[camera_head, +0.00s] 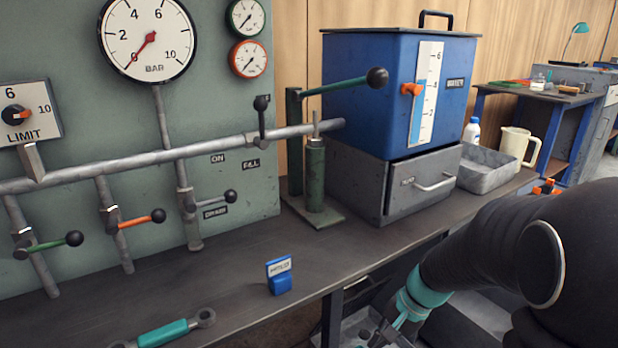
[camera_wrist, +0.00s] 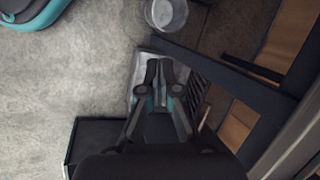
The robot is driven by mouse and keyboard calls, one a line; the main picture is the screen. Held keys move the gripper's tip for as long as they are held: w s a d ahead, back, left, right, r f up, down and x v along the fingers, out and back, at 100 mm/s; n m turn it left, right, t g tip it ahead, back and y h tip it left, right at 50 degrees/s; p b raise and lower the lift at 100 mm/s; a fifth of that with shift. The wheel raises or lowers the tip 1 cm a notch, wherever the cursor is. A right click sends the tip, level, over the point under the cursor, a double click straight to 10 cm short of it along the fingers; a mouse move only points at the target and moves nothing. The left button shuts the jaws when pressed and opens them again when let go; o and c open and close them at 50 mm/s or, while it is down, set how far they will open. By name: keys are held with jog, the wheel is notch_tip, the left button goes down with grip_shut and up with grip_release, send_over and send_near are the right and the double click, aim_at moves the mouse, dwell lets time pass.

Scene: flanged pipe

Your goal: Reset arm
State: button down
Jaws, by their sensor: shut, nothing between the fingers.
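My gripper (camera_head: 383,334) hangs low at the bottom of the head view, beside and below the front edge of the workbench (camera_head: 390,240). My dark arm with its teal band comes in from the right. In the wrist view my gripper (camera_wrist: 159,66) points down toward the floor. Its two dark fingers are together and hold nothing. A grey metal tray (camera_wrist: 141,77) lies below the fingers on the floor, partly hidden by them. My gripper is apart from the bench and from everything on it.
The panel (camera_head: 60,190) carries a pipe, gauges and several levers. A green hand pump (camera_head: 315,175), a blue tank (camera_head: 365,100) and a blue tag block (camera_head: 279,276) stand on the bench. In the wrist view a bucket (camera_wrist: 166,12) and dark box (camera_wrist: 95,145) flank the tray.

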jog(key=s+d+r+n+t+h, duration=0.1)
jog(key=s+r+n+t+h, duration=0.3)
jog(key=s+r, duration=1)
jog(key=r+n+t, duration=0.1)
jog(key=n, duration=0.2)
jog(key=shift+s+r+n+h, duration=0.2)
jog(key=shift+s+n+h, duration=0.1)
jog(key=shift+s+h, duration=0.1)
